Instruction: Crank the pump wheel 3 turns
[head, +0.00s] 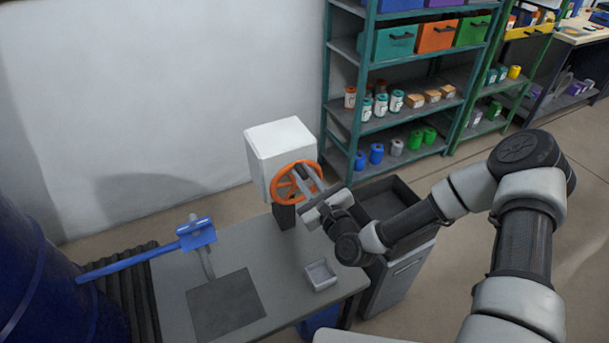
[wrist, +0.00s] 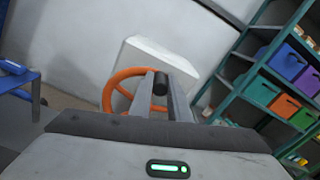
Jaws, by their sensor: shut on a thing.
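The orange pump wheel (head: 283,185) is mounted on the front of a white box (head: 276,147) at the back of the grey table. My gripper (head: 301,177) reaches the right side of the wheel in the head view. In the wrist view the fingers (wrist: 166,95) are shut on the dark crank handle (wrist: 161,82) of the wheel, and the orange rim (wrist: 120,90) shows to the left of them. Part of the rim is hidden behind the fingers.
A small light tray (head: 320,275) and a dark square mat (head: 225,304) are on the table (head: 255,255). A blue bracket (head: 197,234) stands at the left. A dark open-topped cabinet (head: 402,270) is right of the table, with shelves (head: 405,125) behind.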

